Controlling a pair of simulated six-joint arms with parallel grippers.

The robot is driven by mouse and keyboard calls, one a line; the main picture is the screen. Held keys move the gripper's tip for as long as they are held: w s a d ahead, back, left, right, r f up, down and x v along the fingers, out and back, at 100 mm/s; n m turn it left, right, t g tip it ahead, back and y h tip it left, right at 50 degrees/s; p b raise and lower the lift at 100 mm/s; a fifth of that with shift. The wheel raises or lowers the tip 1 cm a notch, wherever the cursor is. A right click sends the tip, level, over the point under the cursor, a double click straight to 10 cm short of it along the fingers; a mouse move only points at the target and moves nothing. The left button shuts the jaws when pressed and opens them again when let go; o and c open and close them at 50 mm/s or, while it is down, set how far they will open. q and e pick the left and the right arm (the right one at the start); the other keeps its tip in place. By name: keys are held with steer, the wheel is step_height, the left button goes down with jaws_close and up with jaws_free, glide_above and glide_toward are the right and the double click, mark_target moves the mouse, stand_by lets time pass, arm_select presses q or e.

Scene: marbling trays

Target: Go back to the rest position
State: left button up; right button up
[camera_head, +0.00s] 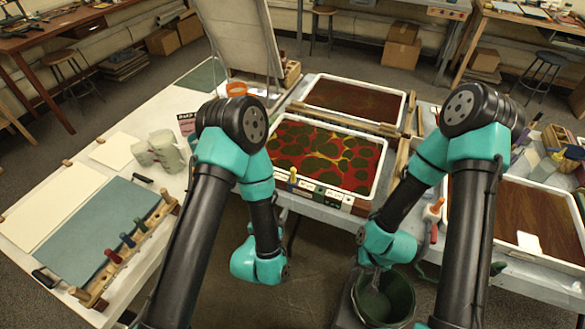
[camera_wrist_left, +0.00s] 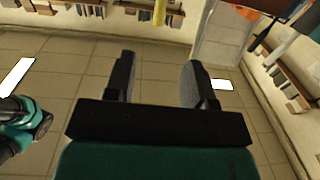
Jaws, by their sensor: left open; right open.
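My left gripper (camera_wrist_left: 160,78) is open in the left wrist view, its two dark fingers apart with nothing between them. In the head view my left arm bends down in front of the trays; its teal wrist (camera_head: 260,262) hangs over the floor gap, and its fingers are hidden there. My right gripper (camera_head: 374,274) points down at the green bucket (camera_head: 398,300); its fingers are small and partly hidden, and I see nothing held. The marbling tray (camera_head: 345,125) holds a red, green and yellow pattern and stands behind both arms.
A brown-filled tray (camera_head: 402,94) stands behind, another (camera_head: 459,243) at right. A tilted board (camera_head: 236,43) stands at the back. An orange-handled tool (camera_head: 434,212) is near my right arm.

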arm_select(q)
steer(key=shift+f, duration=0.1)
stand_by(0.4)
steer(key=s+a+f+n+g+y, duration=0.1)
steer(key=a+f+n+g+y, duration=0.15)
steer(key=a+f+g, duration=0.65)
steer(key=s+a+f+n+g, duration=0.3)
steer(key=s+a+f+g, duration=0.1)
steer(key=s+a+g, duration=0.3)
steer(key=s+a, duration=0.2)
steer(key=s, duration=0.2)
steer(key=shift+s+f, duration=0.2)
